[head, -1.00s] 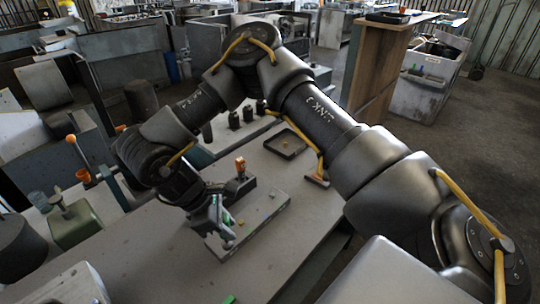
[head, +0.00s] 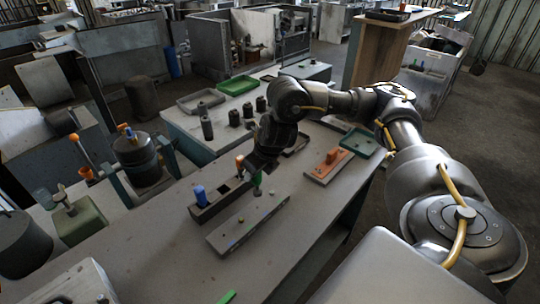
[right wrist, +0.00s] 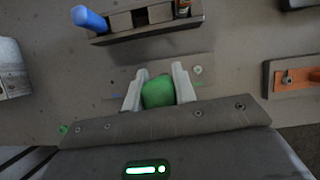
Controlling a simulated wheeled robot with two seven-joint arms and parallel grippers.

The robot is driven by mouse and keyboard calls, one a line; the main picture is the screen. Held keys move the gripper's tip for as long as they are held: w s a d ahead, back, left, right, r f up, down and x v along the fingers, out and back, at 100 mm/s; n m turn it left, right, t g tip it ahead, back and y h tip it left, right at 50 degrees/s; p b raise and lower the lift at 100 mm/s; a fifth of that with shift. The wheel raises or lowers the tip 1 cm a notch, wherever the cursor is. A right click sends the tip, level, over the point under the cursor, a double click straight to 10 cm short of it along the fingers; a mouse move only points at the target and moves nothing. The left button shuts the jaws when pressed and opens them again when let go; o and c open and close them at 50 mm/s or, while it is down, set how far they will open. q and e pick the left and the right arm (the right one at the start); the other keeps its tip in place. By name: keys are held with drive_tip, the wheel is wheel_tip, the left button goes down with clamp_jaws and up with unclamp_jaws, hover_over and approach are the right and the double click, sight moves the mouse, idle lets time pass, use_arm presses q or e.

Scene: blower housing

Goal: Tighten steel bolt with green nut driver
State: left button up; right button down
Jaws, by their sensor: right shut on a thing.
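The green nut driver (head: 257,186) is in my right gripper (head: 257,170). In the right wrist view its green handle (right wrist: 158,92) sits between the two pale fingers (right wrist: 159,88), which are shut on it. In the head view it stands about upright over the far end of the grey plate (head: 222,238). Its tip is too small to tell whether it touches a bolt. A small steel bolt head (right wrist: 197,70) shows on the plate just right of the fingers in the right wrist view. My left gripper is not in view.
Behind the plate is a dark tool holder (head: 212,206) with a blue driver (head: 199,194), an orange driver (head: 239,162) and open slots. An orange part (head: 331,157) on a base lies to the right.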

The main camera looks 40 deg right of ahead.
drive_tip(key=d+r+n+y, duration=0.1)
drive_tip(key=d+n+y, duration=0.1)
drive_tip(key=d+n, duration=0.3)
drive_tip(key=shift+w+d+r+g, duration=0.2)
drive_tip(key=shift+d+r+g, duration=0.15)
drive_tip(key=shift+d, duration=0.45)
drive_tip(key=shift+f, duration=0.2)
wheel_tip(320, 180, down, 6)
drive_tip(key=b, duration=0.5)
drive_tip(key=shift+r, duration=0.25)
drive_tip(key=shift+w+f+b, duration=0.1)
drive_tip(key=shift+f+b, duration=0.05)
drive_tip(key=shift+b, duration=0.3)
drive_tip(key=shift+a, duration=0.1)
